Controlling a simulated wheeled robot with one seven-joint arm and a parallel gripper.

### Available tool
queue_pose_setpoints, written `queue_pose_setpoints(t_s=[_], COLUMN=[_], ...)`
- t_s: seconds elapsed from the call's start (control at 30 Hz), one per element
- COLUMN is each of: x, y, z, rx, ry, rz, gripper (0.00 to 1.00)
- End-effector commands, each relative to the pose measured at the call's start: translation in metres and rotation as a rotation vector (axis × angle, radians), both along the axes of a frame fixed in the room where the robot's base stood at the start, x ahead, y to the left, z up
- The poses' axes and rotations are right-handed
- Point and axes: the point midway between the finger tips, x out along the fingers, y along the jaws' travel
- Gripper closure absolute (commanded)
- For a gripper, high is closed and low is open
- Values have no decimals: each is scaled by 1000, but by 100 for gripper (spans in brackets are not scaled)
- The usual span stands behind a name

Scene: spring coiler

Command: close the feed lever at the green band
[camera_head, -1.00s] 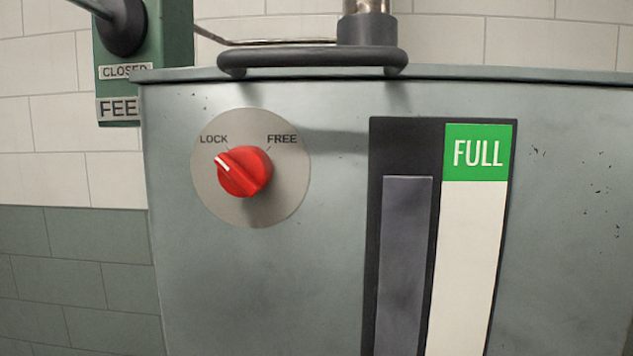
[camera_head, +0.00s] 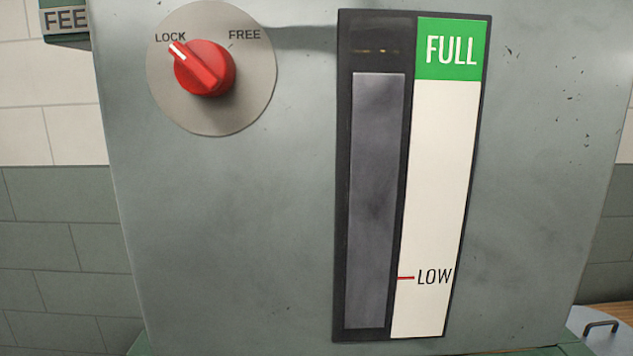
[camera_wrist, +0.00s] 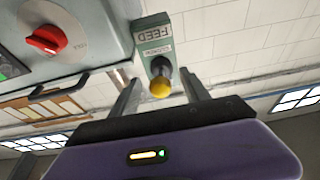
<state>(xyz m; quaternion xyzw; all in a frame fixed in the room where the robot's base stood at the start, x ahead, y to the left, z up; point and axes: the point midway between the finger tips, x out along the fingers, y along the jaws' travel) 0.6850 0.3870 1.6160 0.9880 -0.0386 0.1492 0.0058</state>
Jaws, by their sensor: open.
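The feed lever (camera_wrist: 160,86) shows a yellow knob on a dark boot in the wrist view. It comes from a green box (camera_wrist: 150,22) labelled FEED, upside down there. My gripper (camera_wrist: 158,77) is open, its fingers either side of the knob, with gaps visible; depth is unclear. In the head view only the FEED label (camera_head: 66,19) shows; the lever is out of frame. The gauge has a green FULL band (camera_head: 452,48) at its top. The grey fill (camera_head: 374,190) in its window tops out about level with the band's lower part.
A red knob (camera_head: 205,68) on the grey cabinet (camera_head: 220,240) points at LOCK. A LOW mark (camera_head: 432,277) is near the gauge's bottom. A tiled wall (camera_head: 55,220) stands behind.

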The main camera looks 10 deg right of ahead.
Motion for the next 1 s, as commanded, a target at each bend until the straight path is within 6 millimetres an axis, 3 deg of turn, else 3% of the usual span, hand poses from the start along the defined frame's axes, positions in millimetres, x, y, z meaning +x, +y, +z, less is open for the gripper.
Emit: queue_pose_setpoints(t_s=[0.17,1.0], x=[-5,-77], y=[1,6], z=[1,11], rx=[1,0], ry=[-1,-1], rz=[1,1], gripper=[45,45])
